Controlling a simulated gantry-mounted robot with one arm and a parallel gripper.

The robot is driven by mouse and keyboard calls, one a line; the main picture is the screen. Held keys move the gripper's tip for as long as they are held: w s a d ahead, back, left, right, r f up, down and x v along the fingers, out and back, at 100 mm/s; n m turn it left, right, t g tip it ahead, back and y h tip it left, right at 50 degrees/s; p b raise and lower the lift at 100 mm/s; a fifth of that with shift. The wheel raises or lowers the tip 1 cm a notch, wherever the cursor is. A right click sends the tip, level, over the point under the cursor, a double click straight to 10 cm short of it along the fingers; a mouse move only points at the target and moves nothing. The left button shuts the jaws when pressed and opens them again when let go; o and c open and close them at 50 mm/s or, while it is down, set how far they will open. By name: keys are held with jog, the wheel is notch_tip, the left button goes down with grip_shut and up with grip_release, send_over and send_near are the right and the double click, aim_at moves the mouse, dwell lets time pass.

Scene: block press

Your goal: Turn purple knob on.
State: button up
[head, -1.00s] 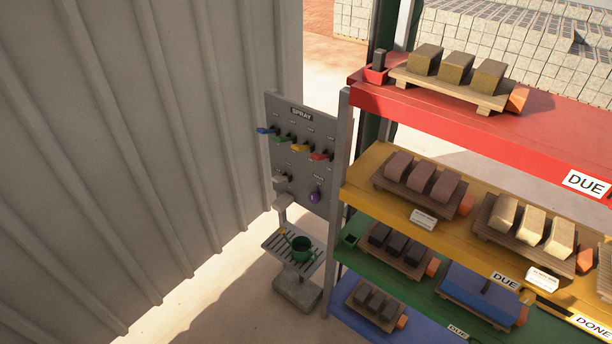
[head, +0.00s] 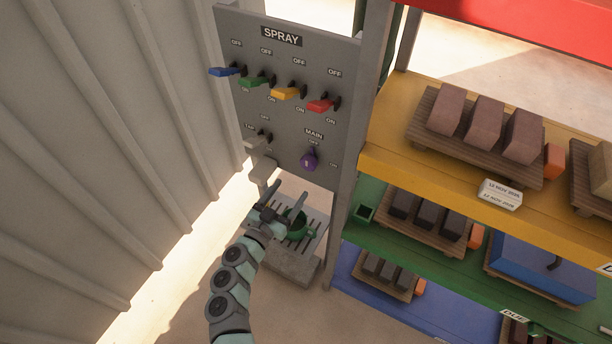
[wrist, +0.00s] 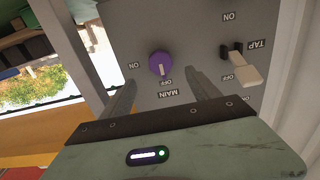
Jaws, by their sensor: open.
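The purple knob (head: 309,161) sits on the lower right of the grey SPRAY panel (head: 290,130), under the label MAIN. In the head view OFF is above it and ON to its right. In the wrist view the purple knob (wrist: 161,64) appears upside down, with its pale mark pointing at OFF. My gripper (head: 286,198) is open and empty, below and left of the knob in the head view. In the wrist view the knob shows between the two fingers, farther away, and no contact is visible.
Blue, green, yellow and red levers (head: 320,105) line the panel above. A pale TAP lever (head: 257,140) is left of the knob. A green pot (head: 296,222) stands on a slatted stand below. Shelving with bricks (head: 470,120) is close on the right; a corrugated wall is left.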

aim_at(307, 166)
jog(key=b+x, duration=0.1)
jog(key=x, duration=1)
jog(key=shift+a, duration=0.1)
jog(key=c, duration=1.4)
jog(key=shift+o, duration=0.2)
